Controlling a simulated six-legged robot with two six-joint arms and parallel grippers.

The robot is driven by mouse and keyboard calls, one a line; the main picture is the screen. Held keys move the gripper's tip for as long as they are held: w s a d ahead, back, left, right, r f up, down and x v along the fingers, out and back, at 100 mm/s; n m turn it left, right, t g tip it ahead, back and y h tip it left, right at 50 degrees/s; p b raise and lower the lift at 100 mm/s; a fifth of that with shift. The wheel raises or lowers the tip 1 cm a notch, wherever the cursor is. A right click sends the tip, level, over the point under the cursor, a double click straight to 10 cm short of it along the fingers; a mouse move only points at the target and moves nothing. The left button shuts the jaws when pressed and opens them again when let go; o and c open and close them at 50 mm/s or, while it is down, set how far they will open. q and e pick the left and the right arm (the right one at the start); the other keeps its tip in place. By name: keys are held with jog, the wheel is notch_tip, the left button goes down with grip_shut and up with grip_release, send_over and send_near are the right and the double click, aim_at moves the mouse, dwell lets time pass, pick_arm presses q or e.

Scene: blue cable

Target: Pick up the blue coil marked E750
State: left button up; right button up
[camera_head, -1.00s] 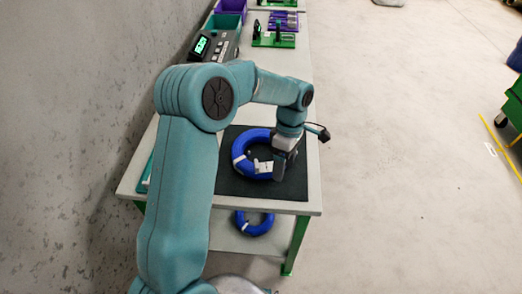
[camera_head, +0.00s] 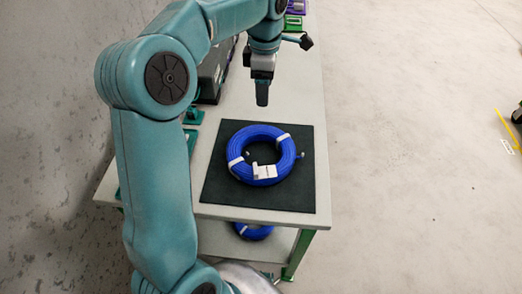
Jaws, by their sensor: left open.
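A blue coil (camera_head: 283,163) with white ties and a white label (camera_head: 265,172) lies flat on the black mat (camera_head: 307,195) on the table. The writing on the label is too small to read. My left gripper (camera_head: 262,95) hangs above the table, beyond the coil and apart from it, pointing down. It is open and empty. A second blue coil (camera_head: 254,233) lies on the shelf below, partly hidden by the table top. My right gripper is not in view.
The light table top (camera_head: 307,97) is bare around the mat's right and far sides. A dark device (camera_head: 212,75) and small green items (camera_head: 193,115) stand at the left, near the concrete wall. Open floor lies to the right.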

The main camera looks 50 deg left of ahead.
pick_arm(q)
jog(key=b, duration=0.2)
send_near(264, 128)
jog(key=f, duration=0.5)
jog(key=shift+s+d+f, duration=0.15)
jog(key=shift+d, duration=0.05)
notch_tip(264, 128, down, 5)
jog(key=shift+a+r, duration=0.1)
grip_shut()
jog(key=shift+r, duration=0.1)
dwell(0.8)
